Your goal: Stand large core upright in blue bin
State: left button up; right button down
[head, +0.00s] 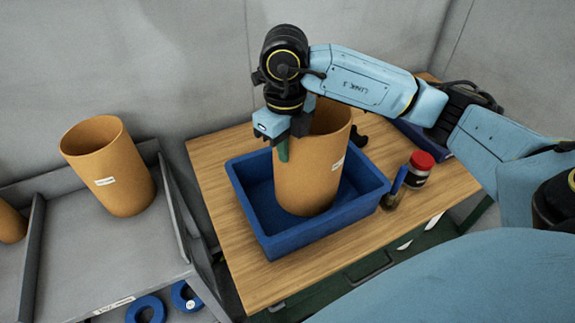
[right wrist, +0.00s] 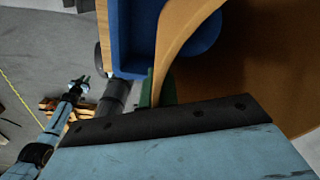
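The large core (head: 312,165), an orange-brown open tube with a small white label, stands upright inside the blue bin (head: 290,241) on the wooden table. Its base appears to be on the bin floor. My right gripper (head: 287,150) is at the core's rim, pointing down. One green finger lies against the outside of the wall; the other is hidden. In the right wrist view the core's wall (right wrist: 182,38) runs right beside the green finger, with the bin (right wrist: 132,40) beyond. My left gripper (right wrist: 79,86) shows small in the right wrist view; its opening is unclear.
A red-lidded jar (head: 419,169) and a small bottle with a blue item (head: 393,189) stand right of the bin. Another orange tube (head: 108,166) stands on the grey shelf at left. Blue rings (head: 146,309) lie lower down. The wooden table (head: 215,150) has bare strips around the bin.

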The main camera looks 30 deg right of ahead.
jog(key=shift+w+f, duration=0.15)
jog(key=shift+f, duration=2.35)
jog(key=c, duration=2.1)
grip_release()
jog(key=shift+f, duration=0.15)
jog(key=shift+c, duration=0.2)
jog(key=o, duration=0.5)
jog(key=shift+c, duration=0.2)
jog(key=shift+r, duration=0.2)
notch_tip(320, 180, up, 12)
jog(key=shift+r, duration=0.1)
